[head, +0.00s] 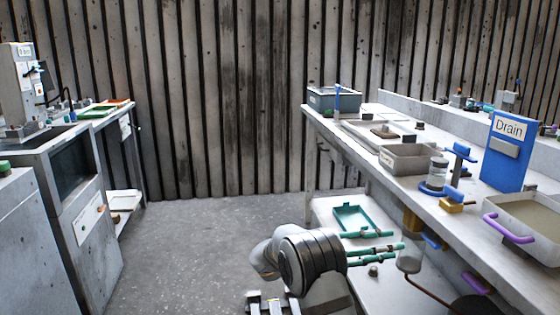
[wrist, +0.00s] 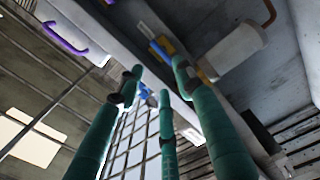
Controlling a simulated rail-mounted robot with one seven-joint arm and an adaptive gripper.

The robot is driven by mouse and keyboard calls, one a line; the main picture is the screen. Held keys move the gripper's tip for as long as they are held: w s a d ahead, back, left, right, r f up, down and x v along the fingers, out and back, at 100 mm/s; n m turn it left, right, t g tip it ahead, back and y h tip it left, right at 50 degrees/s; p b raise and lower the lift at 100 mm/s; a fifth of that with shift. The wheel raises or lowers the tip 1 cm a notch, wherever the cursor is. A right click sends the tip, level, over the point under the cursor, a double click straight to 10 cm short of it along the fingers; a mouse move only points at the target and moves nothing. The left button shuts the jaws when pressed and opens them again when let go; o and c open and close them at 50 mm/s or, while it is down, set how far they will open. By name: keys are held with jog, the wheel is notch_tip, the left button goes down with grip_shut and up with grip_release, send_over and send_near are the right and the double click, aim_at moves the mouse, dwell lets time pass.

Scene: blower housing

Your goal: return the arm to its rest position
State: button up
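My arm shows low in the middle of the head view, bent, with my gripper (head: 396,243) pointing right. The gripper has teal fingers and is beside the right bench, below its top and above the lower shelf. In the wrist view my gripper (wrist: 160,78) shows its green fingers spread apart with nothing between them. The gripper is open and empty. The arm's lower part is cut off by the bottom edge of the head view.
The right bench (head: 455,208) carries a blue Drain panel (head: 507,160), a grey bin (head: 408,160) and a basin with a purple handle (head: 508,228). A teal tray (head: 353,219) lies on the shelf. The floor (head: 190,250) left of my arm is clear.

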aim_at(428, 239)
jog(key=d, duration=0.3)
jog(key=w+d, duration=0.1)
jog(key=d, duration=0.6)
jog(key=shift+w+d, duration=0.35)
jog(key=shift+d, duration=0.05)
jog(key=shift+d+r+n+p, duration=0.1)
jog(key=shift+r+n+p, duration=0.25)
jog(key=shift+p, duration=0.35)
jog(key=shift+w+f+n+p, duration=0.15)
jog(key=shift+n+p, duration=0.4)
jog(key=shift+n, duration=0.3)
jog(key=shift+f+n, duration=0.2)
jog(key=shift+n, duration=0.1)
